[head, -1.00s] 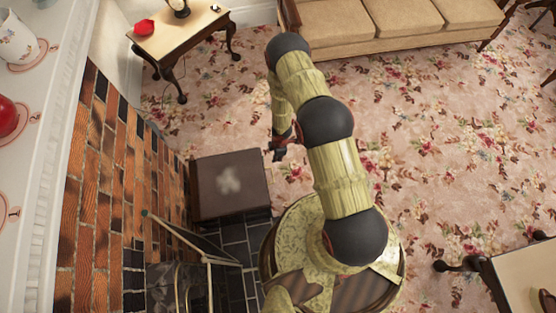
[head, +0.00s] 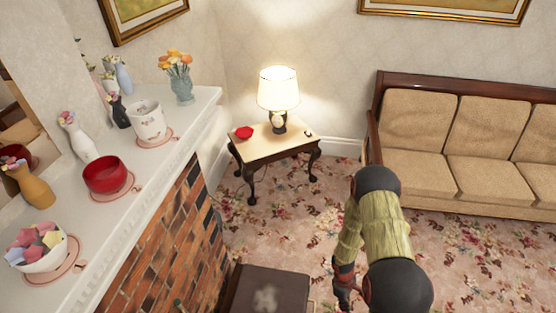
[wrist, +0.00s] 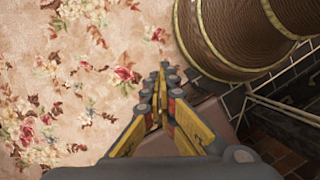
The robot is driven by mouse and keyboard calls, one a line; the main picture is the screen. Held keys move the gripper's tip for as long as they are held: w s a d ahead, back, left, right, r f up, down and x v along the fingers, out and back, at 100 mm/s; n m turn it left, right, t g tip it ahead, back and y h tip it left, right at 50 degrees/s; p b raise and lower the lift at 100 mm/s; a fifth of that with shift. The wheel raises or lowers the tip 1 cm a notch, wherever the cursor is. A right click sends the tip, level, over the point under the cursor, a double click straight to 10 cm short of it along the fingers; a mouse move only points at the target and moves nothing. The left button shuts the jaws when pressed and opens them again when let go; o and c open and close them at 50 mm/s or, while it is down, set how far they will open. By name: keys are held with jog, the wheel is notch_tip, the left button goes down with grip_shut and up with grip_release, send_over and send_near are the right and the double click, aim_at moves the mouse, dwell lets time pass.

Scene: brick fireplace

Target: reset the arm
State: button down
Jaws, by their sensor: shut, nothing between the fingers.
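My gripper (wrist: 163,85) is shut and empty in the wrist view, its yellow and black fingers together and pointing over the carpet. In the head view my gripper (head: 343,292) hangs low at the bottom, beside my folded arm and to the right of the dark brown box. The arm bends at a black joint in front of the sofa. No object is in the fingers.
A mantel (head: 150,190) with a red bowl (head: 106,176), cups and vases stands at the left above the brick fireplace. A side table (head: 275,148) holds a lit lamp and a red item. A sofa (head: 480,180) is at the right. A brown box (head: 268,290) stands on the floor.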

notch_tip(320, 180, up, 31)
jog(key=m, duration=0.7)
jog(key=s+a+r+m+t, duration=0.1)
jog(key=s+a+r+t, duration=0.1)
jog(key=r, duration=0.8)
jog(key=s+a+r+t+y, duration=0.1)
jog(key=s+a+r+t, duration=0.2)
jog(key=r, duration=0.8)
jog(key=s+a+r+m+t, duration=0.1)
jog(key=s+a+r+t, duration=0.2)
jog(key=r, duration=0.8)
jog(key=s, duration=0.2)
jog(key=shift+s+m+t+y, duration=0.3)
jog(key=shift+s+t, duration=0.05)
jog(key=shift+t, duration=0.05)
jog(key=shift+d, duration=0.1)
